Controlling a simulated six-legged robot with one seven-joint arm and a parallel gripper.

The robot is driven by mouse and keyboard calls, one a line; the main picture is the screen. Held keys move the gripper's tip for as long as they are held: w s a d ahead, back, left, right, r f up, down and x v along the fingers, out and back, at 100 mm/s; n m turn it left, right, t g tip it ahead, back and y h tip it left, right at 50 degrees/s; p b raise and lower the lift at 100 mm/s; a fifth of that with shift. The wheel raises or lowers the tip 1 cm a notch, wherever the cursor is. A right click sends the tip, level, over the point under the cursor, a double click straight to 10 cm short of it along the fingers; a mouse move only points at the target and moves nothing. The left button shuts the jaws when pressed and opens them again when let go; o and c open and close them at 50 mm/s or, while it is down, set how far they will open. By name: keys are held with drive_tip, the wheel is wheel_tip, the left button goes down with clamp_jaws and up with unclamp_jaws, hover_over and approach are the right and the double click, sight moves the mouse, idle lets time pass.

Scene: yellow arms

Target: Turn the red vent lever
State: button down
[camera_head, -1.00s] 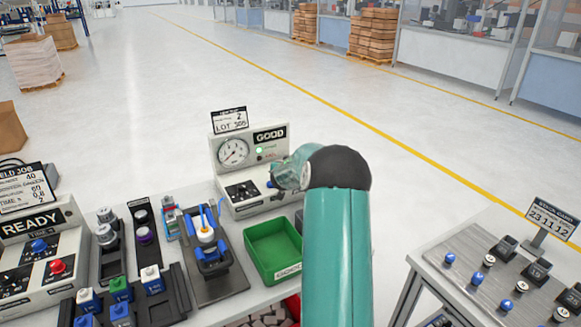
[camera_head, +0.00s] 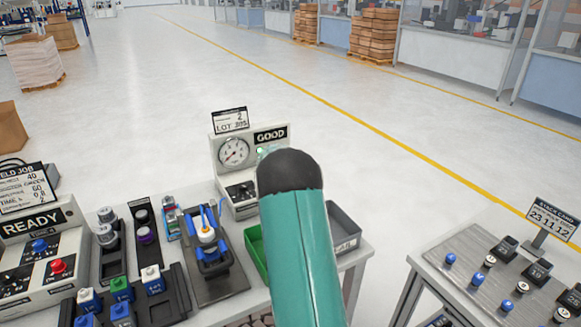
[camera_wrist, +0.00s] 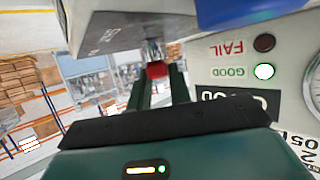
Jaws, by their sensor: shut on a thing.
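The red vent lever (camera_wrist: 156,70) shows as a small red end in the wrist view, between the two fingers of my gripper (camera_wrist: 158,86). My gripper is shut on it. The rest of the lever runs behind the fingers and is hard to make out. The tester box (camera_wrist: 205,60) fills the right of the wrist view, upside down, with its GOOD lamp (camera_wrist: 264,72) lit and its FAIL lamp (camera_wrist: 264,43) dark. In the head view the tester (camera_head: 216,150) shows its gauge (camera_head: 234,151). My arm hides the gripper and lever there.
A green tray (camera_head: 252,243) is partly covered by my arm, with a grey tray (camera_head: 345,224) to its right. A fixture with blue clamps (camera_head: 211,268) stands left of the green tray. A separate side table (camera_head: 440,262) is at the right.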

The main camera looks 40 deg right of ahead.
drive_tip(key=shift+f, duration=0.1)
drive_tip(key=c, duration=1.3)
unclamp_jaws()
drive_tip(key=shift+w, duration=0.1)
drive_tip(key=shift+s+a+r, duration=0.25)
drive_tip(key=shift+a+r, duration=0.05)
drive_tip(key=shift+a, duration=0.1)
drive_tip(key=v, duration=1.2)
drive_tip(key=shift+s+a+r, duration=0.15)
drive_tip(key=shift+a+r, duration=0.05)
drive_tip(key=shift+a, duration=0.15)
